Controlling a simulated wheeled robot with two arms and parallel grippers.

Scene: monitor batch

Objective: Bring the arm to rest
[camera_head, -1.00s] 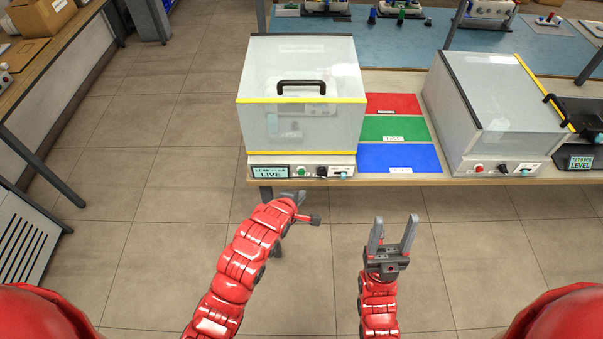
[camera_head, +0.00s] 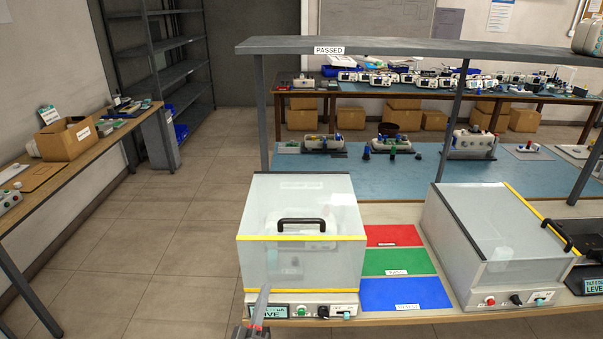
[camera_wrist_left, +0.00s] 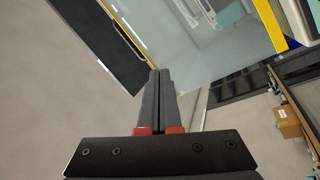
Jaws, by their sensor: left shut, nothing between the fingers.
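My left gripper (camera_head: 264,293) rises from the bottom edge of the head view, in front of the control panel of the left clear-lidded box (camera_head: 300,263). Its fingers cover part of the panel's display. In the left wrist view, the two fingers (camera_wrist_left: 159,75) lie together, shut with nothing between them. The box lid above them shows its yellow edge (camera_wrist_left: 269,20). Whether the fingers touch the box, I cannot tell. My right gripper is out of view.
Red (camera_head: 392,235), green (camera_head: 400,262) and blue (camera_head: 404,294) mats lie right of the box. A second clear-lidded box (camera_head: 500,240) stands further right. A shelf (camera_head: 420,48) spans the bench above. Open floor (camera_head: 170,240) lies to the left.

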